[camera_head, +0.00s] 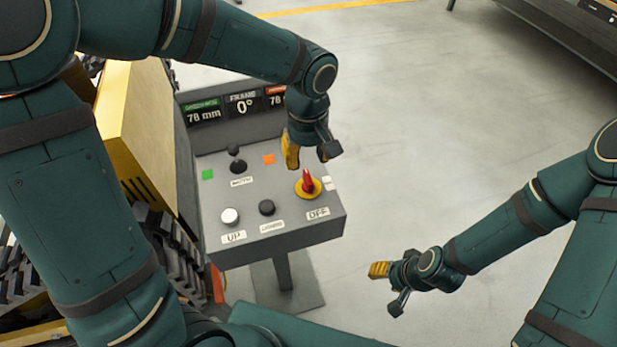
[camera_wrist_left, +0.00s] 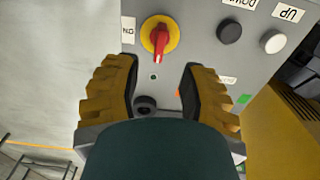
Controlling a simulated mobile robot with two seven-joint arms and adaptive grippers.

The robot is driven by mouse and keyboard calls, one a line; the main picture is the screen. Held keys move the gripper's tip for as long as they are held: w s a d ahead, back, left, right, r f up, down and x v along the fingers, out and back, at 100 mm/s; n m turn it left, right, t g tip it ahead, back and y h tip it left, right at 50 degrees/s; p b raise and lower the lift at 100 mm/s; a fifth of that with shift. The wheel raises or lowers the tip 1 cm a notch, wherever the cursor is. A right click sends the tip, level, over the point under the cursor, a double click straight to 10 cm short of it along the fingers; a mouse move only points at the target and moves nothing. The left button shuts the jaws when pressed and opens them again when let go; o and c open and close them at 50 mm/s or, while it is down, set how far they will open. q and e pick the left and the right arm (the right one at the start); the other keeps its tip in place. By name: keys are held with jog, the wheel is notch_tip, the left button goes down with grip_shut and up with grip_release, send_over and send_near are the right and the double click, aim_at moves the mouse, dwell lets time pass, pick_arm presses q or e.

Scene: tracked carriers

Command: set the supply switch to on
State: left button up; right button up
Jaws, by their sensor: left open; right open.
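The supply switch is a red handle on a round yellow base (camera_head: 308,186), at the right front of the grey control box (camera_head: 285,238). An OFF label lies in front of it and a small white label to its right. In the left wrist view the switch (camera_wrist_left: 160,36) shows upright along the picture, with a label to its left that looks like ON. My left gripper (camera_head: 309,152) is open and empty above and behind the switch; its fingers point at the panel, apart from the handle. My right gripper (camera_head: 387,287) is open and empty, right of the box.
The panel carries a white UP button (camera_head: 230,216), a black button (camera_head: 267,207), a dark knob (camera_head: 238,166) and displays reading 78 mm and 0°. A yellow tracked machine (camera_head: 140,120) stands left of the box. The floor to the right is clear.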

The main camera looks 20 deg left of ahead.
aim_at(308, 176)
pick_arm(q)
notch_tip(308, 176, down, 7)
jog(key=shift+f+b, duration=0.1)
jog(key=shift+b, duration=0.65)
jog(key=shift+o, duration=0.2)
grip_shut()
